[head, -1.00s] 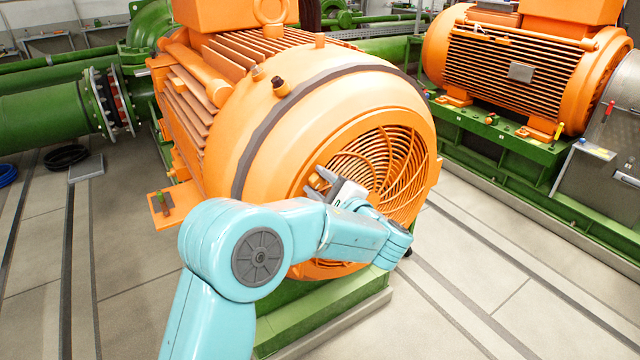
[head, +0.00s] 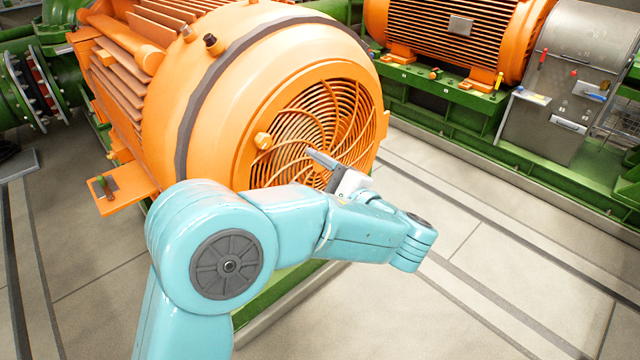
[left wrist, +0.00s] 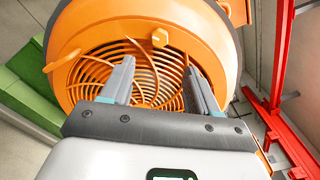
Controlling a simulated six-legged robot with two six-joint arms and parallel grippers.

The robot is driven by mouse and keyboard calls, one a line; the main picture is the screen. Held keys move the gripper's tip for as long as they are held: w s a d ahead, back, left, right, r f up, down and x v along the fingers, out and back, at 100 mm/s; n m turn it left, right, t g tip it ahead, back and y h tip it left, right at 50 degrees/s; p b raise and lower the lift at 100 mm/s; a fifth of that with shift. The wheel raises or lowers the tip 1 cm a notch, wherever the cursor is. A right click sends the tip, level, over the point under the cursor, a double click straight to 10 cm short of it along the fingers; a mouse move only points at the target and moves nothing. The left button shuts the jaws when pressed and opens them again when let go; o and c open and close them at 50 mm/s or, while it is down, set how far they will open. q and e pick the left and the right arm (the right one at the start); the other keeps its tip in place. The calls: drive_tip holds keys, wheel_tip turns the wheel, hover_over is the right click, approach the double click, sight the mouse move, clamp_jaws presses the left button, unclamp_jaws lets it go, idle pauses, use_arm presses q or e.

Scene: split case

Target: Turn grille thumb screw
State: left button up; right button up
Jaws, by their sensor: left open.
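The grille thumb screw (head: 263,141) is an orange knob on the rim of the round spiral fan grille (head: 318,118), at the end of the large orange motor (head: 235,95). The knob also shows in the left wrist view (left wrist: 159,38), beyond the fingertips and between their lines. My left gripper (head: 326,170) is in front of the grille, right of and below the knob in the head view. Its two grey fingers are apart and empty in the left wrist view (left wrist: 159,66). They do not touch the knob. My right gripper is not in view.
A second orange motor (head: 455,35) stands on a green base at the back right, beside a grey metal cabinet (head: 570,75) with tools on it. Green pipework (head: 15,100) is at the left. Floor (head: 480,250) is clear at the right.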

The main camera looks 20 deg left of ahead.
use_arm(q)
drive_tip(key=v, duration=0.2)
drive_tip(key=shift+s+d, duration=0.1)
drive_tip(key=shift+d, duration=0.2)
drive_tip(key=s+a+f+m+g+h, duration=0.1)
drive_tip(key=s+f+g+h, duration=0.25)
drive_tip(key=f, duration=0.95)
drive_tip(key=s+f+m+g+h, duration=0.1)
drive_tip(key=s+f+g+h, duration=0.3)
drive_tip(key=f, duration=0.8)
drive_tip(key=s+d+f+n+h, duration=0.5)
drive_tip(key=s+f+n+h, duration=0.1)
drive_tip(key=s+f+n, duration=0.1)
drive_tip(key=s+d+f+n+h+p, duration=0.1)
drive_tip(key=s+d+f+n+h, duration=0.3)
drive_tip(key=s+f+n+h, duration=0.3)
wheel_tip(320, 180, down, 4)
drive_tip(key=shift+s+d+r+n+t, duration=0.15)
drive_tip(key=shift+s+d+n+t, duration=0.35)
drive_tip(key=shift+n, duration=0.4)
